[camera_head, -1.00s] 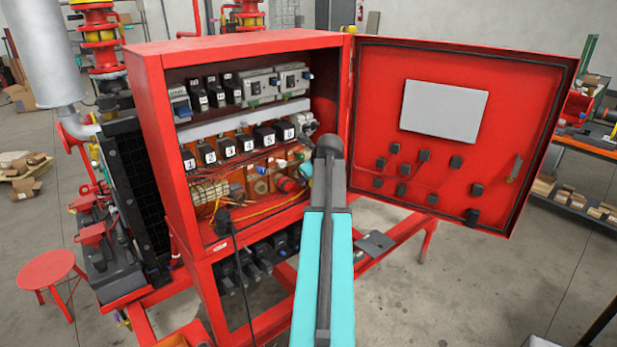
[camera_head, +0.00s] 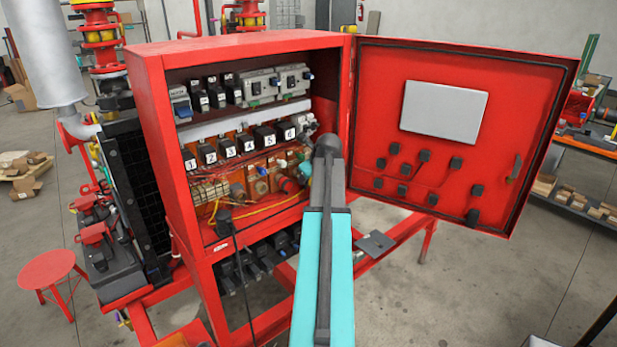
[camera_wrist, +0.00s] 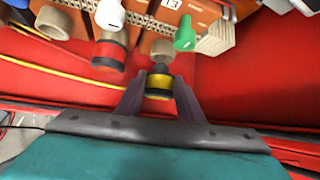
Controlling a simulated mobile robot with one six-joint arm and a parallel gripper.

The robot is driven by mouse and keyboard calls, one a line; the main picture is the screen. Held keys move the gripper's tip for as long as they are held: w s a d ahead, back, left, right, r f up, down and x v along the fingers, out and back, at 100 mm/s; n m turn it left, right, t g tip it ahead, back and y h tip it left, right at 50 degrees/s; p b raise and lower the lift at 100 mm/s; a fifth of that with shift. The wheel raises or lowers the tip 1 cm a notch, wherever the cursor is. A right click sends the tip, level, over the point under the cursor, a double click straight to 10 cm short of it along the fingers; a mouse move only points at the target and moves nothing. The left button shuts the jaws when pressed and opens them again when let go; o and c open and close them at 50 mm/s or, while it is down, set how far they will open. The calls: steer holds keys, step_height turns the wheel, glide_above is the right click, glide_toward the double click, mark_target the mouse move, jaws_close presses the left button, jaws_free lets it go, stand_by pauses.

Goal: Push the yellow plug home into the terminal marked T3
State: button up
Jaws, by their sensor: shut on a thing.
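The yellow plug (camera_wrist: 158,84), with a black band and a dark nose, is between the two fingers of my gripper (camera_wrist: 158,90) in the wrist view. My gripper is shut on it. The plug's nose points at a tan round terminal (camera_wrist: 162,47) just above it in the picture. I cannot tell whether the nose touches the terminal or has entered it. A label (camera_wrist: 172,4) above this terminal is cut by the frame's top edge and seems to read T3. In the head view my arm hides the gripper and plug.
In the wrist view, a green plug (camera_wrist: 185,36) is close on the right and a red plug (camera_wrist: 108,54) on the left. A yellow wire (camera_wrist: 60,72) runs at left. In the head view, the red cabinet (camera_head: 152,110) has its door (camera_head: 540,100) open to the right.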

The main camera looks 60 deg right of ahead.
steer(key=shift+w+d+r, duration=0.1)
steer(key=shift+w+d, duration=0.15)
steer(key=shift+w, duration=0.45)
steer(key=shift+w+d, duration=0.2)
steer(key=shift+w, duration=0.5)
stand_by(1.0)
steer(key=o, duration=1.2)
steer(key=shift+s, duration=0.1)
steer(key=shift+b+v, duration=0.45)
steer(key=shift+v, duration=0.8)
steer(key=b+v, duration=0.3)
steer(key=v, duration=0.8)
steer(key=shift+b, duration=0.3)
